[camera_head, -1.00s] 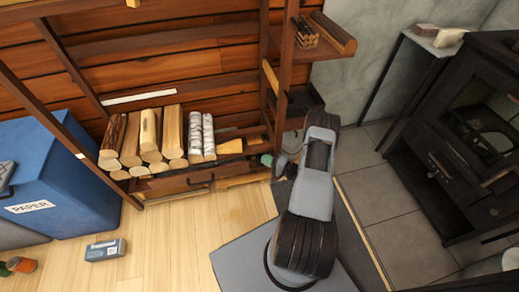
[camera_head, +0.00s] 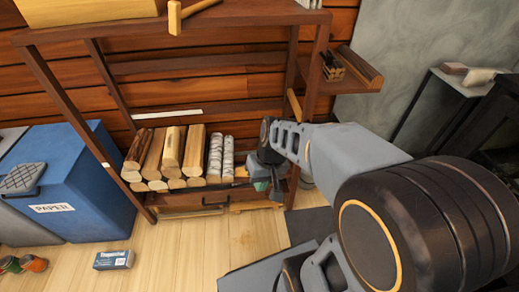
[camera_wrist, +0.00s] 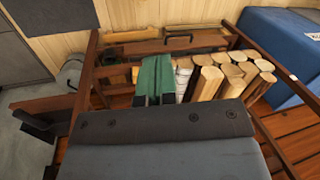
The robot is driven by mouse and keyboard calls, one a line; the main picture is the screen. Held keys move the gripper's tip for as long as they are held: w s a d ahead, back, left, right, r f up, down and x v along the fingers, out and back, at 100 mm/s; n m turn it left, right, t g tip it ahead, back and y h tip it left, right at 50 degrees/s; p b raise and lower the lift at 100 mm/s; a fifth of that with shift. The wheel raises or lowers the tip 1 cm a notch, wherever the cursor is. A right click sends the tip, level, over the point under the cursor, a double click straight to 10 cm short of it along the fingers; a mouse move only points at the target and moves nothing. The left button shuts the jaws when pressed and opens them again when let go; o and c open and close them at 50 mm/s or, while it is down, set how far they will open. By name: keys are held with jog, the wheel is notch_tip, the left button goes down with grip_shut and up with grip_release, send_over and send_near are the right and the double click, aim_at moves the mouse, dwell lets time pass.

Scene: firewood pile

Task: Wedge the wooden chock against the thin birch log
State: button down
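Two white-barked birch logs lie side by side at the right end of the row in the rack; the right one (camera_head: 228,157) looks slimmer than the left one (camera_head: 214,157). A pale wooden piece, possibly the chock (camera_head: 241,171), shows just right of them, partly hidden by my gripper (camera_head: 262,184). My gripper has green fingers and is low at the rack's right end. In the wrist view, the green fingers (camera_wrist: 154,78) are close together beside the birch bark (camera_wrist: 183,82). Their tips are unclear, so I cannot tell whether they hold anything.
Several split logs (camera_head: 172,150) fill the rack left of the birch. The rack's right post (camera_head: 308,85) stands close to my arm. A blue paper bin (camera_head: 82,180) is at left, and a small box (camera_head: 114,260) lies on the floor. Open floor lies in front.

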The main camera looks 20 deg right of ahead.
jog(key=shift+s+d+r+t+h, duration=0.25)
jog(key=shift+s+r+t+h, duration=0.4)
jog(key=shift+r, duration=0.15)
jog(key=shift+s+d+r+t+h, duration=0.25)
jog(key=shift+s+r+t+h, duration=0.35)
jog(key=shift+r, duration=0.2)
jog(key=c, duration=1.8)
grip_release()
jog(key=shift+c, duration=0.2)
